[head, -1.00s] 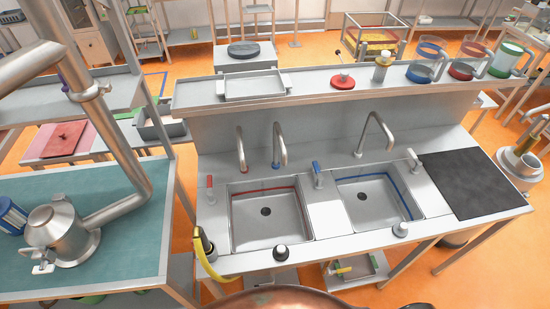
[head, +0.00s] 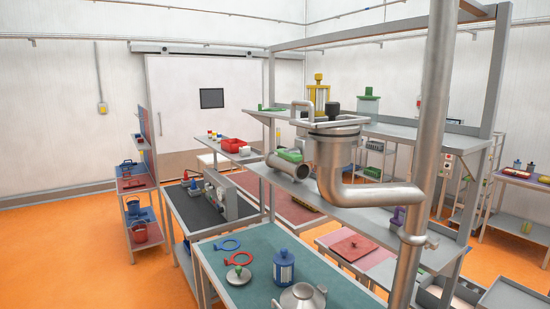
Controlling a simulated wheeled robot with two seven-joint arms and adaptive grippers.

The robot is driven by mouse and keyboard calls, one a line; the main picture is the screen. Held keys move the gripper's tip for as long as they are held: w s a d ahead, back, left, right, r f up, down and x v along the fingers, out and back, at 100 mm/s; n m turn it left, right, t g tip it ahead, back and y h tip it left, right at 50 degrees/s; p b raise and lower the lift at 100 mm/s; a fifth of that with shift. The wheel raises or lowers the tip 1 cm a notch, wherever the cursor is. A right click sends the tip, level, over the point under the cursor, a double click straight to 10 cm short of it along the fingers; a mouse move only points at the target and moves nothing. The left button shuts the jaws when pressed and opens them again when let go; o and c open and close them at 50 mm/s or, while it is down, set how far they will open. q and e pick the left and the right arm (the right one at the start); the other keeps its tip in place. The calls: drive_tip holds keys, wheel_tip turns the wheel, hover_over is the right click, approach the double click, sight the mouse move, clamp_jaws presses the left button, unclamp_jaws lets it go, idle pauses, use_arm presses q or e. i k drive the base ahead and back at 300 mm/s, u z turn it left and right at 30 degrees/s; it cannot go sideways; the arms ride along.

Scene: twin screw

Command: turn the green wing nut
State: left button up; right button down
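I cannot pick out the green wing nut for sure. Small green pieces show in the head view: a green piece (head: 290,155) on a short silver pipe on the middle shelf, and a green top (head: 369,91) on a fitting on the upper shelf. A green knob (head: 238,270) sits on a round silver lid on the teal bench. At this size none shows clear wings. Neither of my grippers is in view.
A large steel pipe elbow (head: 340,190) and upright pipe (head: 428,130) stand close in front. The teal bench (head: 222,258) holds a blue canister (head: 284,268), red and blue rings and a silver vessel (head: 300,297). Orange floor (head: 60,255) is open at the left.

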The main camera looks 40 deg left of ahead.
sight(293, 155)
drive_tip(key=u, duration=1.45)
